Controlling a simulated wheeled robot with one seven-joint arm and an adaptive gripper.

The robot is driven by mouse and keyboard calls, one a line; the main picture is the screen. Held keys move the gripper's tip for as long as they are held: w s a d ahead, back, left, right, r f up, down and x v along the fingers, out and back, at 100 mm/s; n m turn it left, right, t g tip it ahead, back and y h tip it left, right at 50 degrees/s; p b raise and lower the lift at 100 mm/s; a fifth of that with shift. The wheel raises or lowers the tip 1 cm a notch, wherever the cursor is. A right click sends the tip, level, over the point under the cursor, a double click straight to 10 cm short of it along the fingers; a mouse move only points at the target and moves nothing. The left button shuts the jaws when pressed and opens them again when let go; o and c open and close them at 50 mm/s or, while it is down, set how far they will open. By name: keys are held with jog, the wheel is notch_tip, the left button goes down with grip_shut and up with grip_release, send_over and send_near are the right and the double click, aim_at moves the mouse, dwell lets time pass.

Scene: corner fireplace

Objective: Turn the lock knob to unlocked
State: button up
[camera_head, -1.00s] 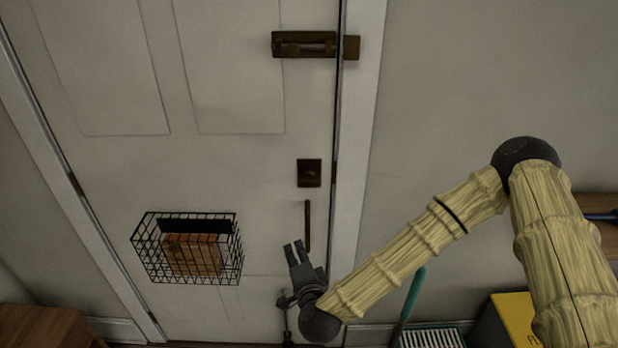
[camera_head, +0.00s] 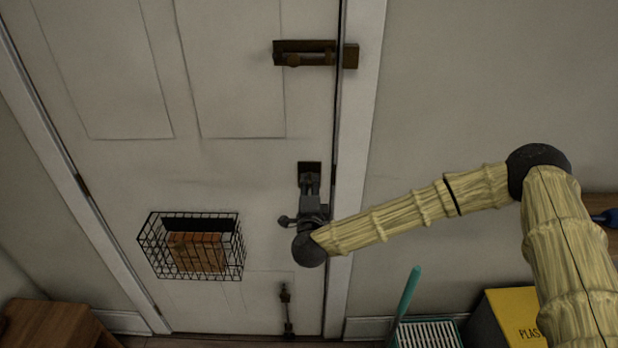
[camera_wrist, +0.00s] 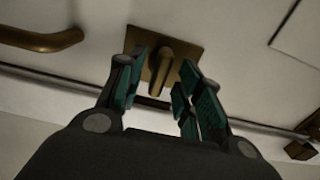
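The lock knob (camera_wrist: 161,66) is a small brass thumb-turn on a square brass plate (camera_wrist: 188,49) on the white door. In the wrist view it stands between my gripper's (camera_wrist: 158,80) two teal-padded fingers, which are open with a gap on each side of it. In the head view my gripper (camera_head: 310,182) is in front of the lock plate (camera_head: 309,166) and hides the knob and most of the plate.
A brass door handle (camera_wrist: 42,39) is close beside the lock. A slide bolt (camera_head: 305,53) is above, and another bolt (camera_head: 287,310) is low on the door. A wire basket (camera_head: 194,245) hangs at left. A yellow box (camera_head: 516,315) stands at lower right.

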jog(key=shift+w+p, duration=0.3)
jog(key=shift+w, duration=0.8)
jog(key=shift+c, duration=0.2)
grip_shut()
